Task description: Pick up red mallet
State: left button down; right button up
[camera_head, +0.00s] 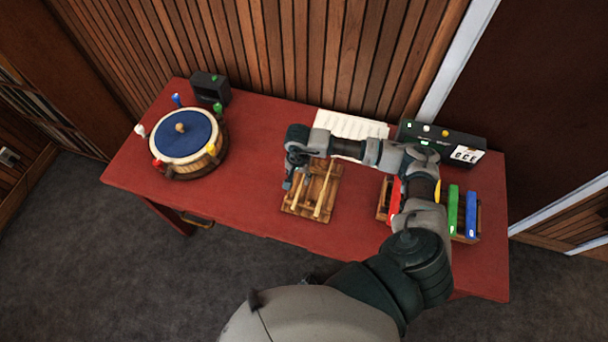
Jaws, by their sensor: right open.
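A wooden rack (290,207) with light wooden sticks (325,194) lying on it stands in the middle of the red table. I cannot make out a red mallet; my right arm and gripper cover part of the rack's far left side. My right gripper (288,185) points down at the rack's left edge. It is open, and nothing shows between its fingers. I cannot tell whether it touches a stick. My left gripper is not in view.
The red table (245,205) holds a round drum (187,140) with coloured knobs at left and a small black box (210,88) behind it. At right are a black device (455,140) and coloured bars (453,210), partly behind my arm. A white sheet (350,125) lies at the back.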

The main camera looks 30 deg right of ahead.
aim_at(300, 187)
jog(key=shift+s+a+f, duration=0.1)
jog(key=shift+f, duration=0.15)
jog(key=shift+s+f, duration=0.15)
jog(key=shift+f, duration=0.1)
notch_tip(300, 187, down, 4)
jog(key=shift+s+r+p, duration=0.1)
jog(key=shift+s+p, duration=0.05)
jog(key=shift+p, duration=0.35)
jog(key=shift+f, duration=0.45)
grip_shut()
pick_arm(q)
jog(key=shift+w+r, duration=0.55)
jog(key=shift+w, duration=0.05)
